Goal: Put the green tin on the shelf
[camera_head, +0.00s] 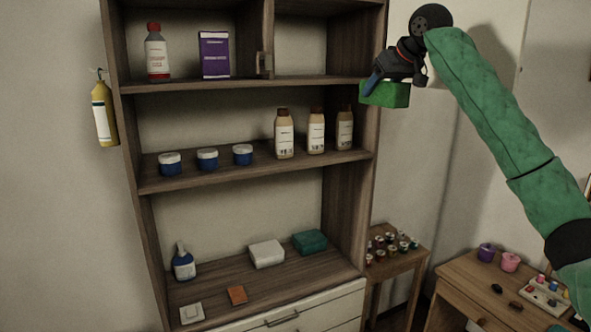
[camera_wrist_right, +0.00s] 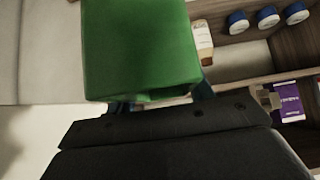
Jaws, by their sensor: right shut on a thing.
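The green tin (camera_head: 388,94) is a bright green box. My right gripper (camera_head: 372,84) is shut on it and holds it in the air, by the right side wall of the shelf, at about the height of the upper board. In the right wrist view the tin (camera_wrist_right: 140,45) fills the upper middle, between the fingers (camera_wrist_right: 160,104). The wooden shelf (camera_head: 240,82) stands on the left and middle of the head view. My left gripper is not in view.
The middle board carries blue jars (camera_head: 207,159) and several tan bottles (camera_head: 284,134). The upper compartment's right part is bare. A small table (camera_head: 392,267) stands right of the shelf.

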